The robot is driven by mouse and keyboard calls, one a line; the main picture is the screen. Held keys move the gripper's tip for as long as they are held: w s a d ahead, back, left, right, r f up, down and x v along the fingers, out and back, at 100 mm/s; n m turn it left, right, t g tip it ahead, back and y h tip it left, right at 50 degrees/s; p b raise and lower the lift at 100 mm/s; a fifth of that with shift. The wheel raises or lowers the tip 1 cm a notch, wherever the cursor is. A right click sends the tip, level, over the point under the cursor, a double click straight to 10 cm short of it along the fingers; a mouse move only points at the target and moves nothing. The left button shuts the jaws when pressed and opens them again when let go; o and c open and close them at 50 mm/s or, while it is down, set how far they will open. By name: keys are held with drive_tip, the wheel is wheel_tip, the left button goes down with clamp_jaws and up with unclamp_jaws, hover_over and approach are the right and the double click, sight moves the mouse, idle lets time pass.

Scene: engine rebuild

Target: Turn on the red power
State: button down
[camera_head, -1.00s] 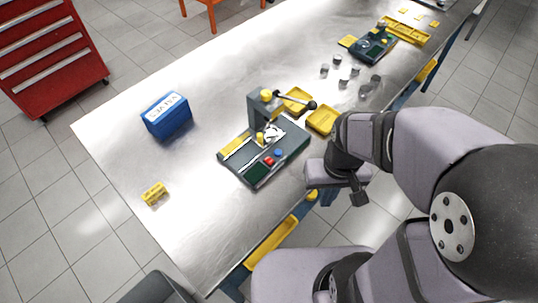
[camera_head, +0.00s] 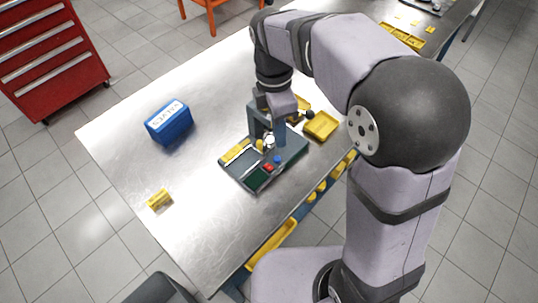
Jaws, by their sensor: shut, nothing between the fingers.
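A small red button (camera_head: 268,167) sits on the front part of the dark green-grey machine (camera_head: 234,171), next to a blue button (camera_head: 277,159). The machine stands near the front edge of the metal table, with a grey upright column at its back. My gripper (camera_head: 281,142) points down over the machine, beside the column and just behind the buttons. It is shut and empty. The fingertips are small in this view, and I cannot tell how high they are above the machine. The red button is in clear view.
A blue box marked VALVES (camera_head: 168,121) stands left of the machine. A yellow tray (camera_head: 321,125) lies to its right. A small yellow block (camera_head: 159,200) lies at the left on the metal table (camera_head: 195,235). The machine's column is close beside my gripper.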

sight(271, 168)
drive_tip(key=a+r+n, duration=0.1)
drive_tip(key=n, duration=0.1)
drive_tip(key=w+a+r+n, duration=0.1)
drive_tip(key=n, duration=0.1)
drive_tip(key=a+r+n, duration=0.1)
drive_tip(key=a+n, duration=0.1)
drive_tip(key=shift+w+a+r+p, duration=0.1)
drive_tip(key=shift+w+r+p, duration=0.1)
drive_tip(key=shift+r+p, duration=0.2)
drive_tip(key=f+p, duration=0.1)
drive_tip(key=f, duration=0.3)
drive_tip(key=s+d+f+p, duration=0.1)
drive_tip(key=f, duration=0.4)
drive_tip(key=f+p, duration=0.1)
drive_tip(key=f, duration=0.3)
drive_tip(key=shift+s+d+f, duration=0.35)
drive_tip(key=shift+f, duration=0.05)
